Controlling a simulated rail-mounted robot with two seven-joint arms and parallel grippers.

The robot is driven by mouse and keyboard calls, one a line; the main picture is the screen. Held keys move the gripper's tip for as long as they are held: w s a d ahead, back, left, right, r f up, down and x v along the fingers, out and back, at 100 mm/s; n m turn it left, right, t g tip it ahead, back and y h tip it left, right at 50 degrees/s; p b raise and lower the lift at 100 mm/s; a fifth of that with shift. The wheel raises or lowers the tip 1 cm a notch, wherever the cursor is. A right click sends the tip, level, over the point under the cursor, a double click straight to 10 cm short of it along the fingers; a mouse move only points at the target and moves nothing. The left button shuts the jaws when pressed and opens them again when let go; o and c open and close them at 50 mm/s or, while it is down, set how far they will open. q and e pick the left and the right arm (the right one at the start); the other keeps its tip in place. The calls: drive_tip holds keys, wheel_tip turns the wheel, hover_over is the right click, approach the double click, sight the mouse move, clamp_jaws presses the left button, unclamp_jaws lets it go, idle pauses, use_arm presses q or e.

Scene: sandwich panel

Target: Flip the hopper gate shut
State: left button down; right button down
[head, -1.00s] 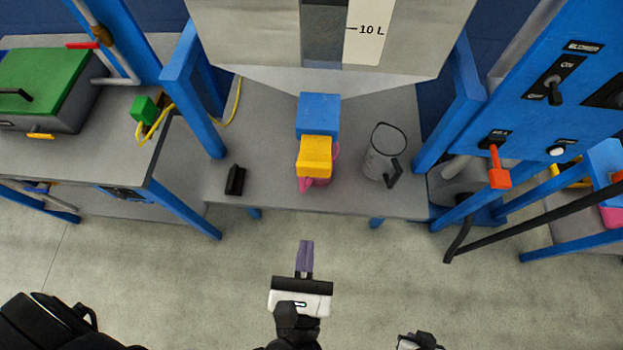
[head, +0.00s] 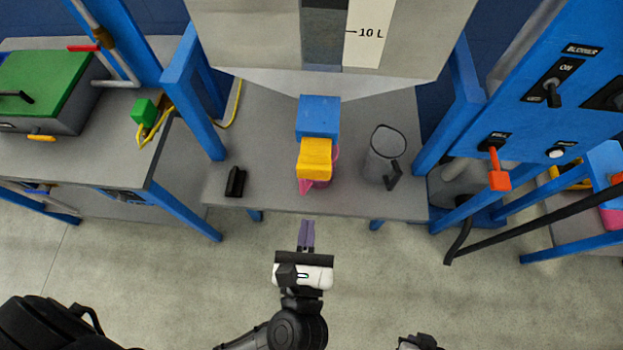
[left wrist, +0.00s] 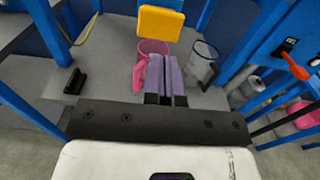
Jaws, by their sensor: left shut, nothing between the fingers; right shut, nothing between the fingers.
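The hopper (head: 245,40) hangs at the top of the head view. Its blue outlet (head: 318,115) has a yellow gate flap (head: 314,158) at the front, which hides part of a pink jug (head: 305,186) below it. In the left wrist view the flap (left wrist: 160,24) stands at top centre, above the jug (left wrist: 153,47). My left gripper (head: 307,224), with purple fingers, is shut and empty. It points at the flap from in front of the table edge, apart from it. My right gripper (head: 420,342) barely shows at the bottom edge, away from the hopper; its fingers are not clear.
A clear jug (head: 384,160) stands right of the outlet and a small black object (head: 235,182) left of it, on the grey table (head: 265,190). Blue posts flank the hopper. A control panel (head: 550,110) with an orange lever (head: 498,175) is at right.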

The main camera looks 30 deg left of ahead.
sight(313, 173)
use_arm(q)
drive_tip(key=x, duration=0.9)
drive_tip(key=shift+w+a, duration=0.1)
drive_tip(key=shift+w, duration=0.05)
drive_tip(key=shift+w+r+p, duration=0.1)
drive_tip(key=shift+w+p, duration=0.1)
drive_tip(key=shift+p, duration=0.15)
drive_tip(key=p+x, duration=0.1)
drive_tip(key=x, duration=0.3)
drive_tip(key=shift+w, duration=0.1)
drive_tip(key=shift+w+a, duration=0.15)
drive_tip(key=shift+a, duration=0.05)
drive_tip(key=shift+f, duration=0.25)
drive_tip(key=shift+d, duration=0.1)
